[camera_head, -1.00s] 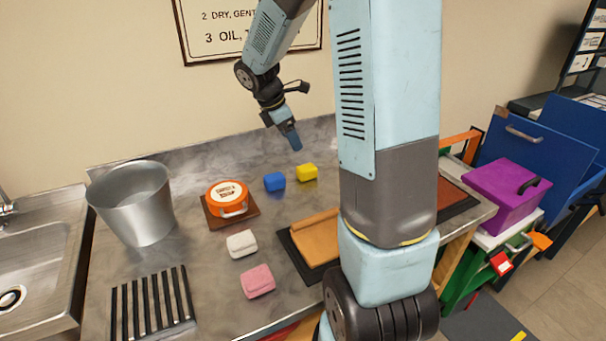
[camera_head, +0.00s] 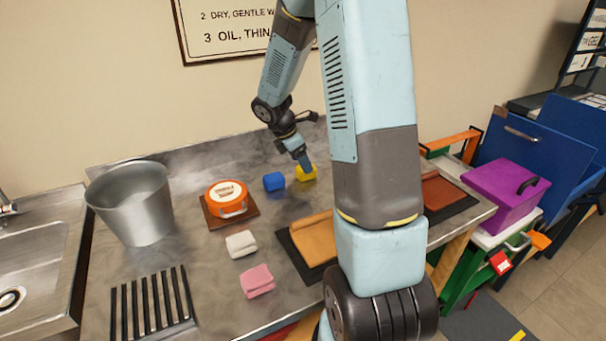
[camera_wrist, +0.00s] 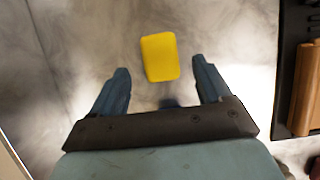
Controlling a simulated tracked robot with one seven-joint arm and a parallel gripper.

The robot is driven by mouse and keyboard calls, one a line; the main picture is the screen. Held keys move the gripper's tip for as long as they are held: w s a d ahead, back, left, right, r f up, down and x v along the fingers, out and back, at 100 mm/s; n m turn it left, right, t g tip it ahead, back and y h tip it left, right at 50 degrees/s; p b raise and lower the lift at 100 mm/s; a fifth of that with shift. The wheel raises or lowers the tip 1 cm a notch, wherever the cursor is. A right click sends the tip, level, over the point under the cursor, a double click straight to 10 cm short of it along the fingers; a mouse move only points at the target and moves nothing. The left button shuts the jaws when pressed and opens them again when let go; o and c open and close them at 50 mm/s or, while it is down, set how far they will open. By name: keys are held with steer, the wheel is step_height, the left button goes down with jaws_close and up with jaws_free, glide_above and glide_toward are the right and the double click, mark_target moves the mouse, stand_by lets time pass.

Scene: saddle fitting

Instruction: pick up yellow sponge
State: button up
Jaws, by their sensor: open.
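The yellow sponge (camera_head: 306,173) lies on the grey counter beside the blue sponge (camera_head: 274,181). In the wrist view the yellow sponge (camera_wrist: 160,57) sits just beyond my fingertips, roughly midway between them and turned slightly. My gripper (camera_head: 306,165) is low over the yellow sponge in the head view and covers part of it. In the wrist view my gripper (camera_wrist: 160,75) is open, with nothing between its fingers. I cannot tell the exact height left between fingertips and sponge.
An orange round tin (camera_head: 226,195) on a brown board, a white sponge (camera_head: 241,244) and a pink sponge (camera_head: 257,281) lie nearby. A metal bucket (camera_head: 135,205) stands left. A dark tray with brown leather (camera_head: 315,238) is close on the right.

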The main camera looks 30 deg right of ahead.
steer(key=x, duration=0.4)
steer(key=shift+d+f, duration=0.3)
steer(key=shift+d, duration=0.05)
steer(key=c, duration=1)
